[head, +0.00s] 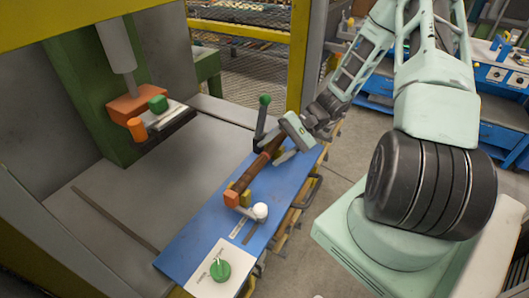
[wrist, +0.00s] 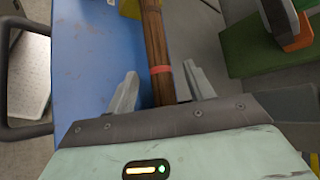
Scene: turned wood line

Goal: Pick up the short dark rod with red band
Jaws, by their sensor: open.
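The dark brown rod with a red band (wrist: 155,35) runs up the wrist view, with its lower part between my open fingers. The red band (wrist: 160,69) lies about level with the fingertips. My gripper (wrist: 160,72) is open, one finger on each side of the rod, with a gap showing on both sides. In the head view the rod (head: 250,174) slants over the blue surface (head: 195,230), and my gripper (head: 277,148) is at its upper right end. That end is hidden by the gripper.
Orange (head: 231,198) and yellow (head: 246,198) blocks are at the rod's lower end, beside a white ball (head: 260,211). A green-knobbed lever (head: 264,102) stands close to my gripper. A green button (head: 220,271) is at the front.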

